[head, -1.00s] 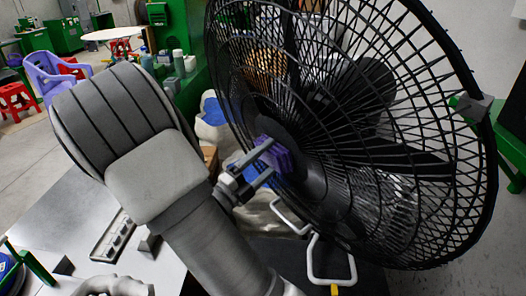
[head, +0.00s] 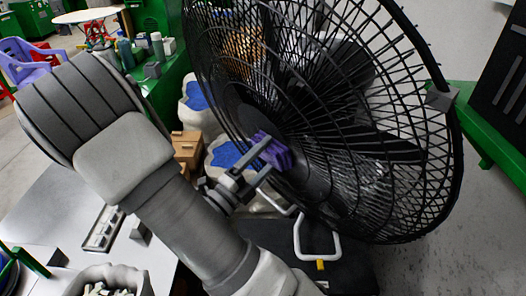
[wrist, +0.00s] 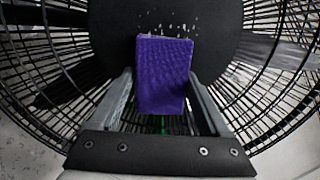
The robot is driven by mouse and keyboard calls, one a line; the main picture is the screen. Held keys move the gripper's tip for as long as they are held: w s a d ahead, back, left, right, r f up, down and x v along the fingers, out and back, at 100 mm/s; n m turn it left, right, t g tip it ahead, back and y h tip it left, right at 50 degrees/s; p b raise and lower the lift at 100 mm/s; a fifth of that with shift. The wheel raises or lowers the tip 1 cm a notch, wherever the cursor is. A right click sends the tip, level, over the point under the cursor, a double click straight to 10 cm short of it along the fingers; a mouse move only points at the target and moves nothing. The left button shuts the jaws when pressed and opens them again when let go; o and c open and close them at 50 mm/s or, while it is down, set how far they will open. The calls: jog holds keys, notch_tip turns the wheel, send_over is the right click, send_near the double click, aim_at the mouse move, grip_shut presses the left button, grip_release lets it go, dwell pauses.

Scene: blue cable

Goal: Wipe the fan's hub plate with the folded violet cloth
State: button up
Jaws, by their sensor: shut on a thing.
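The black fan (head: 350,120) fills the middle and right of the head view, its wire cage facing my arm. Its round dark hub plate (wrist: 112,35) shows at the top of the wrist view, with light specks around the cloth's upper edge. The folded violet cloth (wrist: 163,75) is between my gripper's fingers (wrist: 163,88) and lies over the lower part of the hub plate. It also shows in the head view (head: 271,151) at the hub. My gripper (head: 250,168) is shut on the cloth. Whether the cloth presses on the plate is hard to tell.
A grey table (head: 50,210) with a tray and a bin (head: 112,280) stands at lower left. Cardboard boxes (head: 187,150) and sacks with blue contents (head: 224,156) stand behind my arm. A white tubular handle (head: 318,245) is below the fan. Clear floor lies at lower right.

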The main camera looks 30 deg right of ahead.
jog(key=w+a+p, duration=0.1)
jog(key=w+p, duration=0.3)
jog(key=w, duration=0.3)
dwell(0.7)
jog(key=shift+w+a, duration=0.1)
jog(key=shift+a, duration=0.1)
jog(key=shift+w+p+v, duration=0.15)
jog(key=shift+p+v, duration=0.05)
jog(key=shift+v, duration=1.25)
jog(key=shift+w+p+v, duration=0.15)
jog(key=shift+p+v, duration=0.05)
jog(key=shift+v, duration=1.2)
jog(key=shift+a+f, duration=0.1)
jog(key=shift+a, duration=0.05)
jog(key=shift+v, duration=1.45)
jog(key=shift+w, duration=0.15)
